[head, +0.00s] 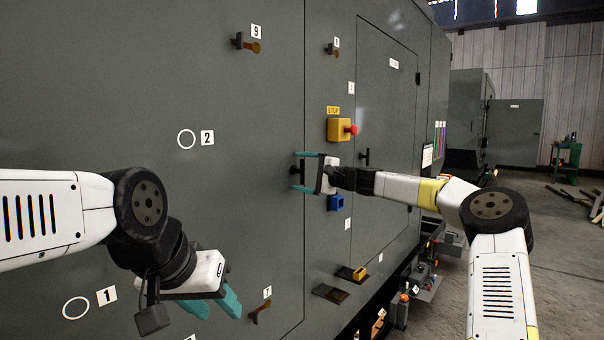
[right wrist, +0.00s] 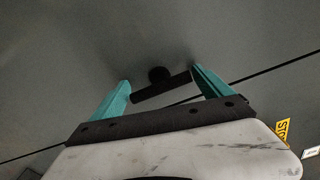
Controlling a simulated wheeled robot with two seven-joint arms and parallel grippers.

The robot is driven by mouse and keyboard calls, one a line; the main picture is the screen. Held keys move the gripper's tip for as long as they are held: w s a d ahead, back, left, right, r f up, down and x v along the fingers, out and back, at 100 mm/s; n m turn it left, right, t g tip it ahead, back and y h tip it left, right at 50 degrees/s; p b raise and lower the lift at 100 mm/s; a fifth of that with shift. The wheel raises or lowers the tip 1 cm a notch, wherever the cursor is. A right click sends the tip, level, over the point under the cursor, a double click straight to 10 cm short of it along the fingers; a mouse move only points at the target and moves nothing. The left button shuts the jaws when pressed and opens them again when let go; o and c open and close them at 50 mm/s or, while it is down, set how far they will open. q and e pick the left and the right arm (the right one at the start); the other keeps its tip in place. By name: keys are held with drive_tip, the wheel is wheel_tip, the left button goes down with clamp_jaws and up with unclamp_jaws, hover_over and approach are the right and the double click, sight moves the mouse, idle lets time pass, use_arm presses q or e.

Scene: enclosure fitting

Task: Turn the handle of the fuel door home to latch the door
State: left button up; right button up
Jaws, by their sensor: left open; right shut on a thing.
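A black T-shaped handle (right wrist: 161,87) stands out from the grey panel beside a door seam. Its crossbar is tilted in the right wrist view. My right gripper (head: 296,171) is shut on the handle, one teal finger at each end of the bar; the fingers also show in the right wrist view (right wrist: 162,82). In the head view the handle is small and mostly lost between the fingers. My left gripper (head: 214,303) is open and empty, low in front of the left panel (head: 235,185). I cannot read which door is the fuel door.
A yellow stop box (head: 339,130) with a red button sits just above my right gripper, and a blue box (head: 336,202) just below. Another dark handle (head: 364,157) is on the door to the right. Small latches (head: 246,43) dot the left panel. Open floor lies at the right.

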idle(0.5)
drive_tip(key=o, duration=1.1)
drive_tip(key=shift+v, duration=3.9)
drive_tip(key=shift+a, duration=0.1)
